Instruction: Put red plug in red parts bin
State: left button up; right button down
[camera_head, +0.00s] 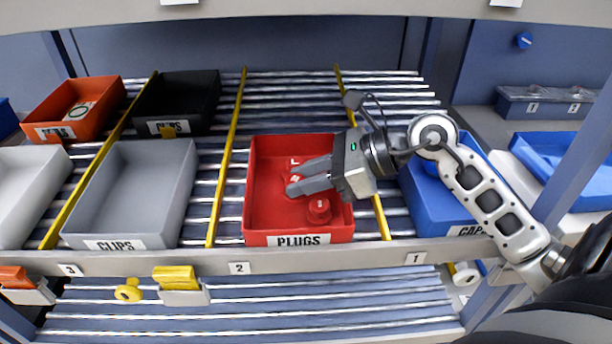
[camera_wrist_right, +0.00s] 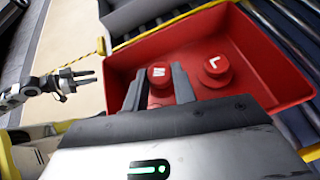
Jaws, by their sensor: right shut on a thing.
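A red parts bin (camera_head: 258,215) with a PLUGS label stands on the roller shelf, and it also fills much of the right wrist view (camera_wrist_right: 275,40). My right gripper (camera_head: 291,184) reaches into it from the right. It is shut on a red plug marked M (camera_wrist_right: 159,76), between its fingers (camera_wrist_right: 158,88); the plug partly shows in the head view (camera_head: 295,179). A red plug marked L (camera_wrist_right: 212,68) lies beside it in the bin. Another red plug (camera_head: 319,209) shows near the bin's front. My left gripper (camera_wrist_right: 90,78) shows small and open, empty, in the wrist view.
A grey CLIPS bin (camera_head: 135,195) stands left of the red bin, past a yellow divider (camera_head: 226,160). A blue bin (camera_head: 430,200) stands to the right under my right arm. Black (camera_head: 180,95) and orange (camera_head: 75,105) bins stand further back. The rollers behind the red bin are clear.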

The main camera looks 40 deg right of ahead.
jog(key=shift+f+b, duration=0.5)
jog(key=c, duration=1.5)
grip_release()
pick_arm(q)
jog(key=shift+w+d, duration=0.1)
jog(key=shift+d, duration=0.05)
pick_arm(e)
jog(key=o, duration=0.4)
jog(key=shift+c, duration=0.2)
jog(key=shift+r, duration=0.1)
